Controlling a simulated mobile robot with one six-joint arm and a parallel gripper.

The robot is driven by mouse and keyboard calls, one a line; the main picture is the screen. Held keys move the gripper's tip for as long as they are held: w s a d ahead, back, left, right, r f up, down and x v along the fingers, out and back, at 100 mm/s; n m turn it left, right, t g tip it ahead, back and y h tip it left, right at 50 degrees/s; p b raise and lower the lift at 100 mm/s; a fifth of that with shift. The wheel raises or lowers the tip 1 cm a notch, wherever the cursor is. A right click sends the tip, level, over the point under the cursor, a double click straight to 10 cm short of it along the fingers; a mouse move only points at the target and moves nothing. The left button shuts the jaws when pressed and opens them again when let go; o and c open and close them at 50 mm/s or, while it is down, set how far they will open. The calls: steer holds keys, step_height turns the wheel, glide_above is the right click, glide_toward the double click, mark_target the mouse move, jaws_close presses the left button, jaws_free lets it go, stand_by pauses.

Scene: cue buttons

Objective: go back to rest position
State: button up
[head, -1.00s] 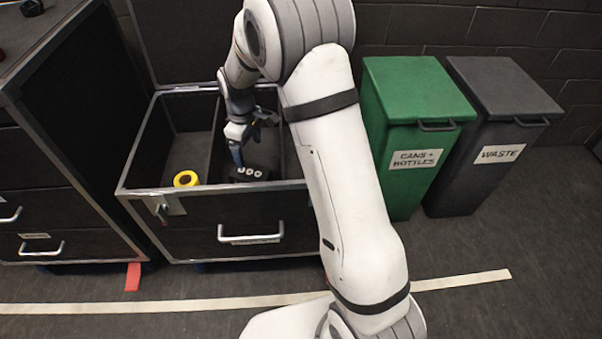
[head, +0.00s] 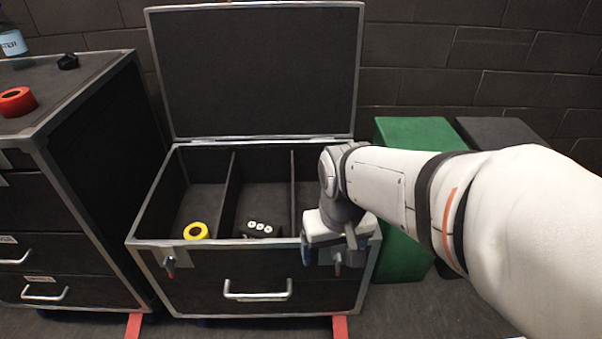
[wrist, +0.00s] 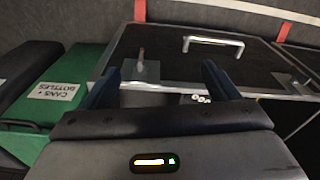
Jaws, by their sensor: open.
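My gripper (head: 335,258) is open and empty in front of the right part of the open case's front edge in the head view. In the wrist view its two blue fingers (wrist: 162,85) stand apart with nothing between them. The black button box (head: 259,229) with several white round buttons sits in the middle compartment of the open case (head: 185,243). The right compartment is partly hidden by my arm.
A yellow tape roll (head: 196,231) lies in the left compartment. A dark cabinet (head: 95,130) at left bears a red tape roll (head: 16,102). Green (head: 420,133) and dark (head: 500,132) bins stand at right, partly behind my arm. The bins' lids are shut.

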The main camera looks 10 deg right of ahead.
step_height(320, 180, up, 31)
steer(key=t+p, duration=0.1)
steer(key=p, duration=2.7)
steer(key=shift+s, duration=0.15)
steer(key=shift+c, duration=0.3)
